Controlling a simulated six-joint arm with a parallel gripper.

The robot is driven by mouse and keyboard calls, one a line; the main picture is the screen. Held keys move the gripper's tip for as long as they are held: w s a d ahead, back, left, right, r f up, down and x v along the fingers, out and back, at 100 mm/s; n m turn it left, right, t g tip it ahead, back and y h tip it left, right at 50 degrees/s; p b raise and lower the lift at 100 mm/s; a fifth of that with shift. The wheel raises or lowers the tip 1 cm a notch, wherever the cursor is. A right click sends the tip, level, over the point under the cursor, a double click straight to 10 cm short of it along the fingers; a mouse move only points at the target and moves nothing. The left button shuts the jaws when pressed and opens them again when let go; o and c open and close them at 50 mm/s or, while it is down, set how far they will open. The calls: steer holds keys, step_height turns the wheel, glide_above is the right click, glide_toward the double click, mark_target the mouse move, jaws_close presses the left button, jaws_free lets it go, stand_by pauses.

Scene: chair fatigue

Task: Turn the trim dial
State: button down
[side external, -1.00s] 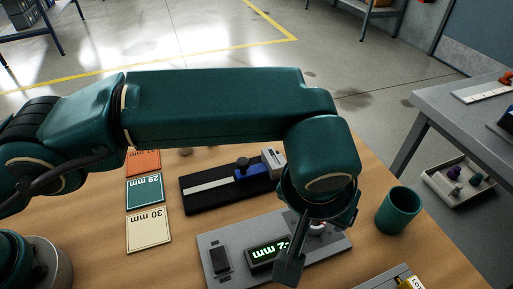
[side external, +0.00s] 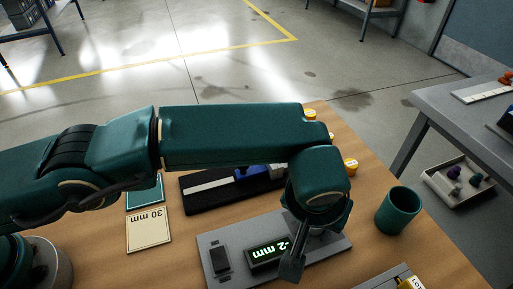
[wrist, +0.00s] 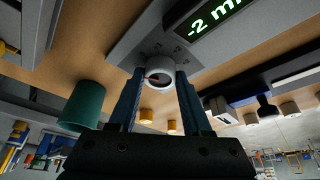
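The trim dial (wrist: 160,72) is a round pale knob with a reddish mark, on a grey panel (side external: 215,240). My gripper (wrist: 160,76) points at it in the wrist view, with one blue finger on each side of the dial. The fingers look apart, and I cannot tell whether they touch the knob. The panel's display (side external: 269,252) reads -2 mm in green and shows in the wrist view too (wrist: 213,20). In the side view my gripper and wrist hide the dial.
A teal cup (side external: 398,210) stands right of the panel. Behind the panel lies a black rail with a blue slider (side external: 250,174). A card marked 30 mm (side external: 149,230) lies to the left. Yellow-capped pieces (side external: 350,166) stand behind my wrist.

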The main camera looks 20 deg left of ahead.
steer(key=shift+m, duration=0.3)
steer(key=m+h, duration=0.1)
steer(key=m, duration=0.2)
steer(key=shift+a, duration=0.15)
steer(key=m+g+h, duration=0.1)
steer(key=m, duration=0.2)
steer(key=shift+w+m+h, duration=0.1)
steer(key=shift+m+h, duration=0.2)
steer(key=m+g, duration=0.1)
steer(key=m, duration=0.2)
steer(key=m+g+h, duration=0.1)
steer(key=m, duration=0.1)
steer(key=shift+w+a+m, duration=0.1)
steer(key=shift+w+m, duration=0.05)
steer(key=shift+m, duration=0.55)
steer(key=shift+c, duration=1.7)
jaws_free()
